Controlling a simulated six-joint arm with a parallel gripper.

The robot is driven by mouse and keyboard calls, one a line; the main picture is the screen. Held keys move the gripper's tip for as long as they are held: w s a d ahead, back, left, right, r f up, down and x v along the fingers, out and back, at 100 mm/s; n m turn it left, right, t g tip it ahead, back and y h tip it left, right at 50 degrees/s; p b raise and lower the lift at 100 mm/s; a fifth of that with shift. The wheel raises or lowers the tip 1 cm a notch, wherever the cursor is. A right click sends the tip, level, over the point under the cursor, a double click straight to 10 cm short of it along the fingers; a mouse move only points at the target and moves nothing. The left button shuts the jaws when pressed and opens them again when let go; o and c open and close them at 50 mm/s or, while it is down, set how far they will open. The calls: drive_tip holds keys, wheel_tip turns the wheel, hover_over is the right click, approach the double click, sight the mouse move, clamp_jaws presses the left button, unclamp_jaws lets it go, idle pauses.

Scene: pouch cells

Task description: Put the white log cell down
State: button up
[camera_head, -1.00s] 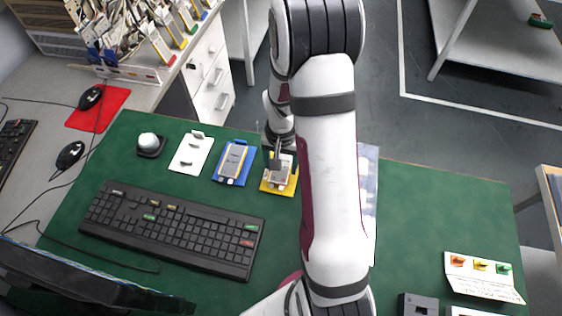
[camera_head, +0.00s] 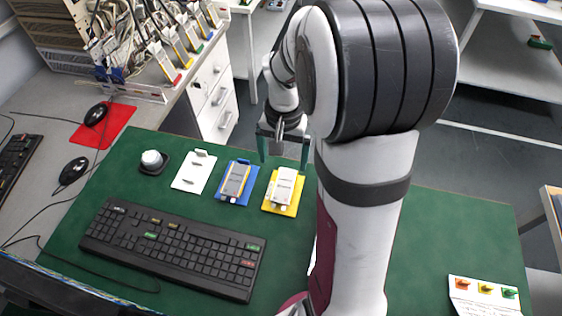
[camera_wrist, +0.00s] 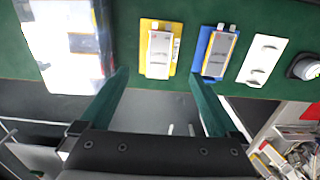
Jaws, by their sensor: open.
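The white log cell (camera_head: 284,184) lies flat on the yellow holder (camera_head: 281,209) on the green table. It also shows in the wrist view (camera_wrist: 159,54), lying on the yellow plate between and beyond my fingers. My gripper (camera_head: 284,166) is open and empty, raised behind the cell and apart from it. In the wrist view the two green fingers of my gripper (camera_wrist: 163,92) are spread wide with nothing between them.
A blue holder (camera_head: 248,188) with a grey and yellow cell lies left of the yellow one, then a white holder (camera_head: 187,184). A black keyboard (camera_head: 170,245) lies in front. A clear plastic-like sheet (camera_wrist: 70,40) lies beside the yellow holder in the wrist view.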

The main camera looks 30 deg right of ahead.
drive_tip(key=s+a+r+n+y, duration=0.1)
drive_tip(key=s+a+r, duration=0.2)
drive_tip(key=s+a, duration=0.4)
drive_tip(key=s+a+r+n, duration=0.2)
drive_tip(key=s+a+r, duration=0.2)
drive_tip(key=s+a, duration=0.4)
drive_tip(key=s, duration=0.3)
drive_tip(key=shift+s+y, duration=0.35)
drive_tip(key=shift+y, duration=0.05)
